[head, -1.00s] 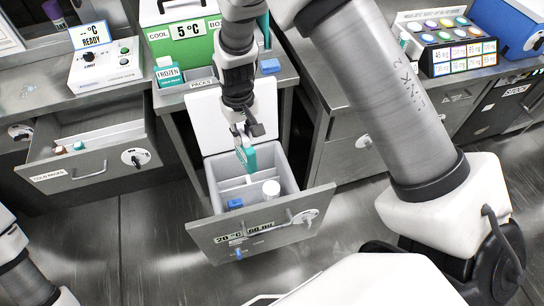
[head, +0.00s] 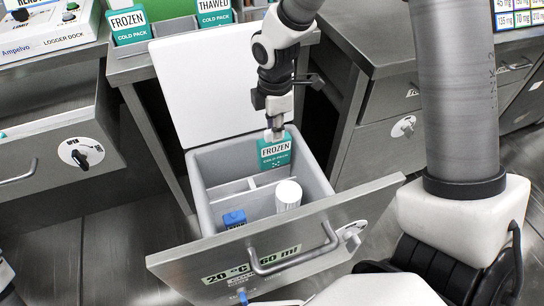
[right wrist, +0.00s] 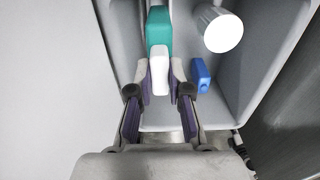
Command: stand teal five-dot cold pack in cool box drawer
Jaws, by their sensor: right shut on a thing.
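The teal cold pack (head: 276,156) is labelled FROZEN and hangs upright at the back of the open cool box drawer (head: 370,202). Small dots show low on its label, too small to count. My right gripper (head: 274,132) is shut on its white top. The pack's lower end is within the grey bin's opening; I cannot tell whether it touches the floor. In the right wrist view, the teal pack (right wrist: 159,26) shows beyond the fingers (right wrist: 159,82), its white top between them. My left gripper is out of view.
A white bottle (head: 288,194) and a small blue block (head: 235,218) stand in the bin's front part, near low white dividers (head: 253,183). The white lid (head: 215,85) stands open behind.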

